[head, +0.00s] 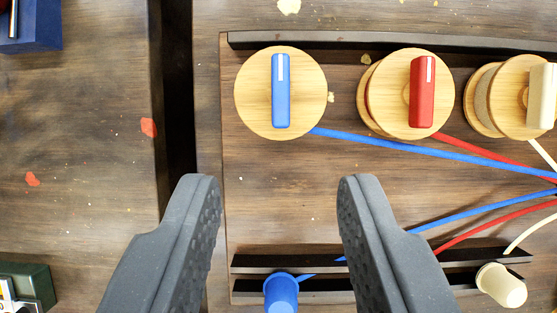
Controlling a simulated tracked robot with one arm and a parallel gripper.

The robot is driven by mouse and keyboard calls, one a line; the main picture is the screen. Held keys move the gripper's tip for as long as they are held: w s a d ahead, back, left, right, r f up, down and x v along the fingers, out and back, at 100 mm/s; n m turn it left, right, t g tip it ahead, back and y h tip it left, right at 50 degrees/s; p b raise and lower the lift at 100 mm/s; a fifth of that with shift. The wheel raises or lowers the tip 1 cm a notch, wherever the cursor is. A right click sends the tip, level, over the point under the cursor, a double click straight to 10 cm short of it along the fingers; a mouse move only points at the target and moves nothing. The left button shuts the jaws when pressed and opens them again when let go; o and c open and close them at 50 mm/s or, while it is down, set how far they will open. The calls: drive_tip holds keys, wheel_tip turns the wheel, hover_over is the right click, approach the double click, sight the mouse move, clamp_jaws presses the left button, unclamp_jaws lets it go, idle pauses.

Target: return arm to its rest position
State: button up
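My gripper (278,195) shows in the head view with its two dark grey fingers wide apart. Nothing is between the fingertips, only the brown wooden board behind them. The fingers are above the board, below a round wooden spool with a blue handle (281,90). The rest of my arm is out of view.
A spool with a red handle (422,91) and one with a cream handle (542,95) stand to the right. Blue (430,150), red and cream cords run rightward. A blue peg (281,293) and a cream peg (501,285) are at the lower rail. A dark gap (178,90) lies left.

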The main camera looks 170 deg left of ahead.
drive_tip(key=s+r+t, duration=0.3)
drive_tip(key=s+r, duration=0.1)
drive_tip(key=r, duration=0.9)
drive_tip(key=s+d+r+n+t, duration=0.1)
drive_tip(key=s+r+t, duration=0.3)
drive_tip(key=r, duration=1)
drive_tip(key=s+r+n+t+y, duration=0.1)
drive_tip(key=s+r+t, duration=0.2)
drive_tip(key=r, duration=1)
drive_tip(key=shift+s+d+r+t, duration=0.3)
drive_tip(key=shift+s+d+r, duration=0.1)
drive_tip(key=shift+s, duration=0.2)
drive_tip(key=shift+f, duration=0.1)
